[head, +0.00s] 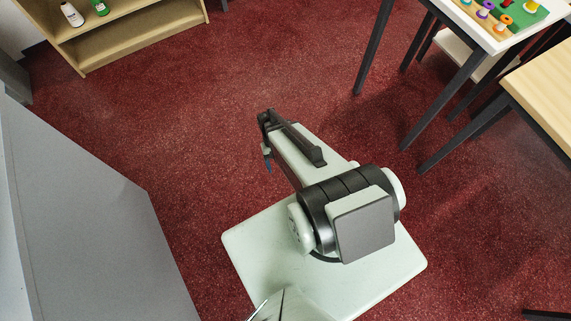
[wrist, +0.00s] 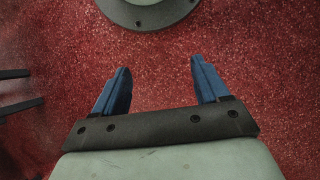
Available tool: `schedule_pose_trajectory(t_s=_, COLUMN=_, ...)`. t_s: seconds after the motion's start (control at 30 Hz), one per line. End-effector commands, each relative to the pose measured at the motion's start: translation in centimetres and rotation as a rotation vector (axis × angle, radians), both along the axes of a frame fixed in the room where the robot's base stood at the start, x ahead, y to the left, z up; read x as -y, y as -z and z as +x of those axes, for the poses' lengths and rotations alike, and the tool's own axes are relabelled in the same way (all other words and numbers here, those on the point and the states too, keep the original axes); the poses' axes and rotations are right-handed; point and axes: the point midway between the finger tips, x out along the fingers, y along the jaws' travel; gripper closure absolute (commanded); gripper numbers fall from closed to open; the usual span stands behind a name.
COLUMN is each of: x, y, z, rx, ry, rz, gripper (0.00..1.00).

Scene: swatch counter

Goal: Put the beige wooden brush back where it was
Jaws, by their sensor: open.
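My gripper (wrist: 158,75) is open and empty in the wrist view, its two blue fingers well apart over the red floor. In the head view only a bit of blue finger shows beneath the end of my folded arm. I see no beige wooden brush in either view.
A white-topped table (head: 470,34) at the top right bears a green board (head: 519,14) with several colourful spools. A light wooden table (head: 545,85) stands at the right edge. A wooden shelf (head: 135,40) with two bottles is at the top left. A grey cabinet (head: 90,220) stands at left. Red floor (head: 220,110) lies open between.

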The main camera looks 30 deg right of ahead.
Motion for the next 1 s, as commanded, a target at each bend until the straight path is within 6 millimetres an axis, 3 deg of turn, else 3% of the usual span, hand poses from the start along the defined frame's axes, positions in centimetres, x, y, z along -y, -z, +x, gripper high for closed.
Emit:
schedule_pose_trajectory(t_s=0.03, x=-1.3, y=-0.3, z=-3.0, rx=-0.018, ry=-0.040, rz=0.009, gripper=0.26)
schedule_pose_trajectory(t_s=0.2, x=-3.6, y=-0.4, z=-9.2, rx=-0.057, ry=-0.144, rz=0.037, gripper=0.26)
schedule_pose_trajectory(t_s=0.4, x=-4.7, y=-0.7, z=-13.1, rx=-0.084, ry=-0.214, rz=0.055, gripper=0.26)
schedule_pose_trajectory(t_s=1.0, x=-4.9, y=-0.7, z=-13.8, rx=-0.088, ry=-0.229, rz=0.059, gripper=0.26)
